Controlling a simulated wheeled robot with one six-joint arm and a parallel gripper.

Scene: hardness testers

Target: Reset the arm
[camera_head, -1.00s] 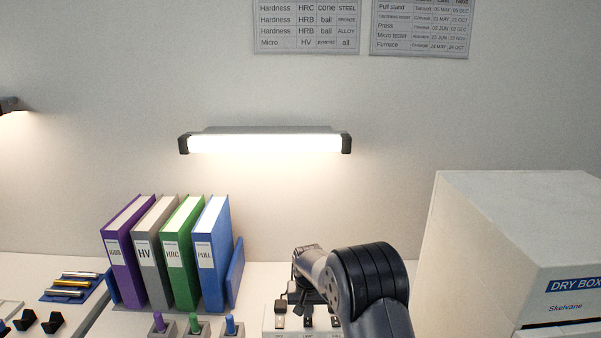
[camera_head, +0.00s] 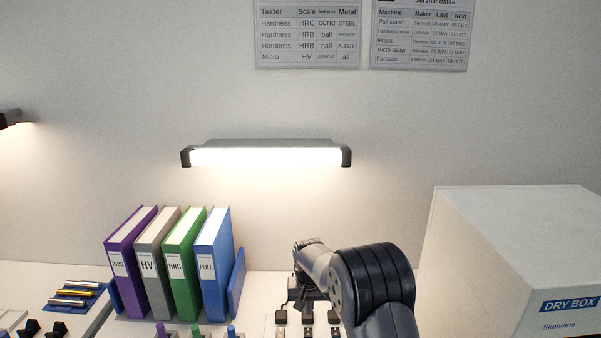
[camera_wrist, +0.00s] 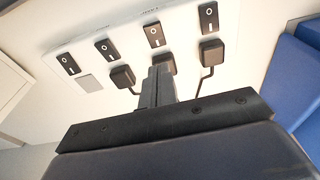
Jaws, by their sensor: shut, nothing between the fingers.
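My gripper (camera_wrist: 158,84) shows in the wrist view with its fingers together and nothing held between them. It points at a white switch panel (camera_wrist: 85,50) with several black rocker switches and black plugs with cords. The fingertips overlap the view of a middle plug, and I cannot tell whether they touch it. In the head view my arm (camera_head: 365,285) reaches forward over the bench at the lower middle. The fingers are hidden there by the arm. Black plugs (camera_head: 281,317) show below and beside the wrist.
Purple, grey, green and blue binders (camera_head: 212,262) stand in a rack left of my arm. A white dry box (camera_head: 500,250) stands close on the right. Colored-handled pieces (camera_head: 196,331) sit at the front. A lit lamp (camera_head: 268,156) hangs on the wall behind.

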